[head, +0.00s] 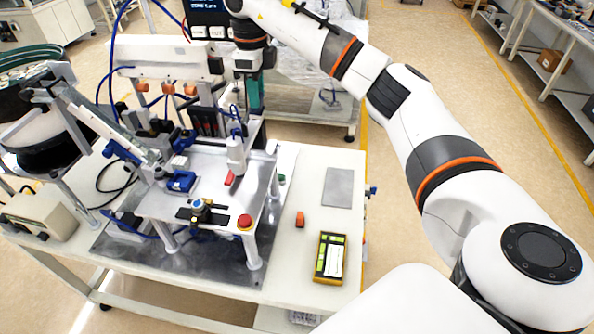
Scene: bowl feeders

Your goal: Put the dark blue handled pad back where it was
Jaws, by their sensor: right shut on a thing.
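My right arm comes in from the right and reaches across to the top of the picture. Its gripper (256,60) points down beside the back right of the feeder machine (210,190). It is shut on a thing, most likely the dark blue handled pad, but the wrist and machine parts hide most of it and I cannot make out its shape. A dark teal upright piece (256,95) shows just below the gripper; I cannot tell whether it is held or part of the machine. A small blue block (181,181) sits on the machine's plate. My left gripper is out of view.
A flat grey plate (339,187) lies on the right of the white table (330,163). A yellow-edged handheld device (329,257) and a small orange block (300,219) lie in front of it. A red button (245,221) stands on the machine's corner. The black bowl feeder (45,158) is at left.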

